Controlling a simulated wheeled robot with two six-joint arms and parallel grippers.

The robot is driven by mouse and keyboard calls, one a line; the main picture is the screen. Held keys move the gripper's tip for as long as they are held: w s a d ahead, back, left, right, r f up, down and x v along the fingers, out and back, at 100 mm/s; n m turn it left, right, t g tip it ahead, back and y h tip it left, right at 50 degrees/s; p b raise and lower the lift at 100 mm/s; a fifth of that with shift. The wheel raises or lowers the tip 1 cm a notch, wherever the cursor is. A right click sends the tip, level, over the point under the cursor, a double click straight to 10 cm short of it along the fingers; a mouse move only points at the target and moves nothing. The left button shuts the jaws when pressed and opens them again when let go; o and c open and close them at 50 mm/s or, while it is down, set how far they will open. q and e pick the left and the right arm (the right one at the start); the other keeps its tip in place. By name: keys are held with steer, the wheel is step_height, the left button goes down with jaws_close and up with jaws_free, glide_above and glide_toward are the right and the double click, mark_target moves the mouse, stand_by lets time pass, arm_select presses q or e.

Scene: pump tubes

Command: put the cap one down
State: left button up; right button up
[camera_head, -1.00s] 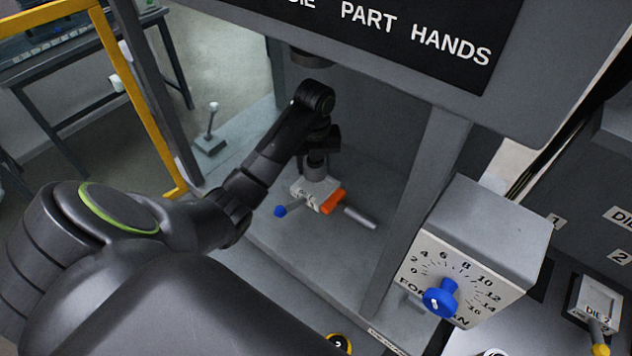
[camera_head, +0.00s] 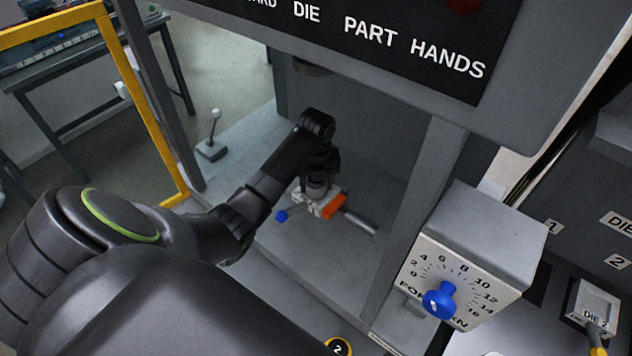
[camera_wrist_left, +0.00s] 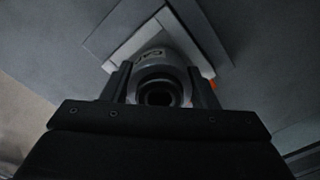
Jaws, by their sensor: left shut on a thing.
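My left gripper (camera_head: 318,178) reaches down inside the press bay and is shut on a grey round cap (camera_head: 317,188). The cap sits at the white block (camera_head: 303,202) with the orange side (camera_head: 333,207); whether it touches the block is hard to tell. In the left wrist view the cap (camera_wrist_left: 160,68) is a grey cylinder with a dark round hole, between the two fingers (camera_wrist_left: 155,86). The pale square block (camera_wrist_left: 203,58) shows just behind it, partly hidden. My right gripper is not in view.
A grey post (camera_head: 415,210) and a dial box with a blue knob (camera_head: 439,300) stand to the right. A yellow frame (camera_head: 140,100) is at the left. The bay floor around the block is mostly clear.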

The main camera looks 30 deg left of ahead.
arm_select(q)
steer(key=shift+s+d+f, duration=0.25)
steer(key=shift+s+f, duration=0.2)
steer(key=shift+f, duration=0.25)
steer(key=o, duration=1.2)
steer(key=shift+f, duration=0.1)
steer(key=shift+o, duration=0.3)
steer(key=r, duration=0.2)
steer(key=w+r, duration=0.1)
steer(key=r, duration=0.1)
steer(key=r+b, duration=0.1)
steer(key=shift+w+a+r, duration=0.15)
steer(key=shift+a+r, duration=0.1)
steer(key=shift+r, duration=0.15)
steer(key=shift+s+r+p, duration=0.25)
steer(key=shift+r+p, duration=0.65)
steer(key=shift+r, duration=0.65)
steer(key=shift+w, duration=0.1)
steer(key=shift+f, duration=0.1)
